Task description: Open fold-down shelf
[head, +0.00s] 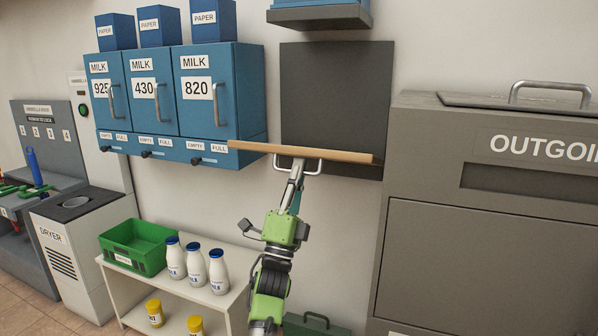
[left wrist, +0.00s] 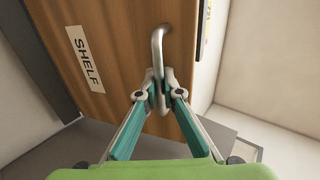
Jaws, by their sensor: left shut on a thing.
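The fold-down shelf (head: 302,152) is a wooden board on a dark grey back panel (head: 336,92). In the head view it shows nearly edge-on, sticking out from the wall. Its metal handle (head: 312,166) is on the underside, towards me. My left gripper (head: 298,166) is at this handle, below the board. In the left wrist view the handle (left wrist: 158,70) runs between the fingers of the gripper (left wrist: 160,92), which are shut on it. A "SHELF" label (left wrist: 84,58) shows on the wood there. My right gripper is not in view.
Blue milk boxes (head: 180,95) hang left of the panel. A grey outgoing mail cabinet (head: 480,230) stands at right. A low white shelf (head: 115,284) with milk bottles (head: 196,266) and a green crate (head: 137,262) stands lower left.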

